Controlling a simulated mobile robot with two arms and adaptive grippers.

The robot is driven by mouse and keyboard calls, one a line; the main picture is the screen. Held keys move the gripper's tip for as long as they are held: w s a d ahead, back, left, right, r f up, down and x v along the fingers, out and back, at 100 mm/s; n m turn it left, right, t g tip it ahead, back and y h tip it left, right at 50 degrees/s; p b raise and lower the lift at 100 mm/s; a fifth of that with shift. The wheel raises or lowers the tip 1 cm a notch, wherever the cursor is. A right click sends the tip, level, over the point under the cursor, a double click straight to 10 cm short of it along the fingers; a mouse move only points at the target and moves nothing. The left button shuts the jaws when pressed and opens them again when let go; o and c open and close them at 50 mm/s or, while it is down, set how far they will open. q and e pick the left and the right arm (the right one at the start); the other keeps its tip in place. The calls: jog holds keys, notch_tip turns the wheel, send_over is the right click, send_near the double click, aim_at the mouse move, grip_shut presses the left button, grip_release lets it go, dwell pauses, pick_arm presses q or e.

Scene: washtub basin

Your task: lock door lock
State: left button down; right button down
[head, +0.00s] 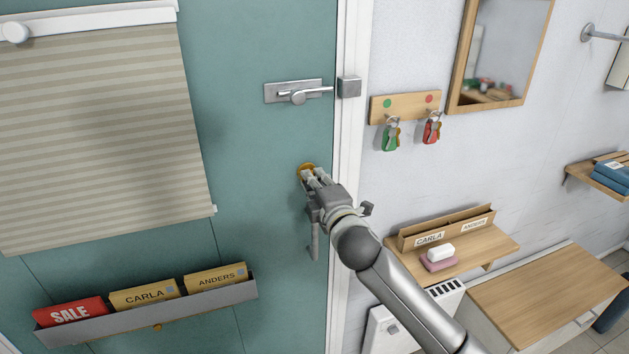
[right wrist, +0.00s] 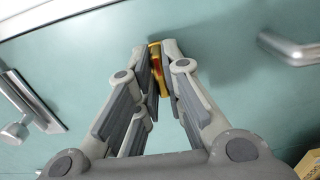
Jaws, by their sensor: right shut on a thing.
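The teal door (head: 255,190) appears closed against its white frame. A round brass door lock (head: 306,168) sits on it near the right edge. My right gripper (head: 314,179) is at this lock, its fingertips covering part of it. In the right wrist view, the gripper (right wrist: 157,60) is shut on a small yellow piece of the lock (right wrist: 155,68) with a red patch, seen narrowly between the fingers. The piece's exact shape and turn are hidden. My left gripper is not in view.
A metal slide bolt (head: 298,93) is above the lock. A lever handle (head: 314,240) hangs just below my gripper, partly hidden. A key rack (head: 405,107) with green and red key sets is on the right wall. A file holder (head: 150,309) is low on the door.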

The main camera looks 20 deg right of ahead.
jog(key=c, duration=1.5)
grip_release()
jog(key=shift+c, duration=0.2)
jog(key=shift+s, duration=0.1)
jog(key=s, duration=1.1)
jog(key=shift+s+d, duration=0.25)
jog(key=shift+s, duration=0.15)
